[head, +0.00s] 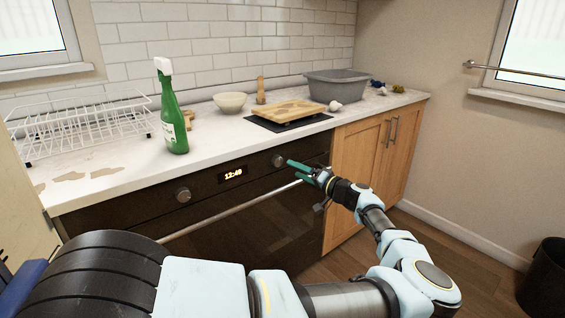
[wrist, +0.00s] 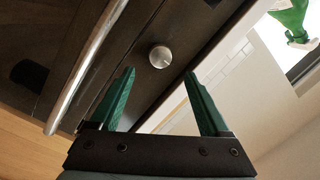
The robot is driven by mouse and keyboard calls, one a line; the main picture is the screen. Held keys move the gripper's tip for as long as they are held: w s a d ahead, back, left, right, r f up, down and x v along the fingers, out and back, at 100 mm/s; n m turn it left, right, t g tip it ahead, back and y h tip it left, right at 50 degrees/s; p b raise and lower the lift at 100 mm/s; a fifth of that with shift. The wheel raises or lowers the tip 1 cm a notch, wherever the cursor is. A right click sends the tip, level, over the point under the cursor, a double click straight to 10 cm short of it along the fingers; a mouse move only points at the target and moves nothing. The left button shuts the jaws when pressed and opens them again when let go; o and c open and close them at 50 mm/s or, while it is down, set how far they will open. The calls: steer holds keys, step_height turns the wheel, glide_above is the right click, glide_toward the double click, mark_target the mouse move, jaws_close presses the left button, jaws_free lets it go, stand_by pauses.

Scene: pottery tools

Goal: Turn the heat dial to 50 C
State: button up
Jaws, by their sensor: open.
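The oven front (head: 210,205) has two round metal dials, a left dial (head: 183,194) and a right dial (head: 278,161). No temperature markings are legible, and I cannot tell which one is the heat dial. My gripper (head: 290,164) has green fingers and is close to the right dial in the head view. In the wrist view one dial (wrist: 160,56) lies ahead of the open fingers, roughly between their lines. My gripper (wrist: 160,75) is empty, with a gap between it and the dial.
A lit clock display (head: 233,174) sits between the dials. The long oven handle (head: 230,212) runs below them and beside the fingers. On the counter (head: 108,184) stand a green spray bottle (head: 173,115), a bowl (head: 230,103) and a wooden board (head: 286,112).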

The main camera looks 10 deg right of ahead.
mark_target(279, 162)
steer(key=p+x, duration=0.1)
steer(key=x, duration=0.5)
steer(key=shift+r+p, duration=0.15)
steer(key=shift+p, duration=0.2)
steer(key=shift+w+a, duration=0.35)
steer(key=shift+w, duration=0.15)
steer(key=shift+c, duration=0.2)
jaws_close()
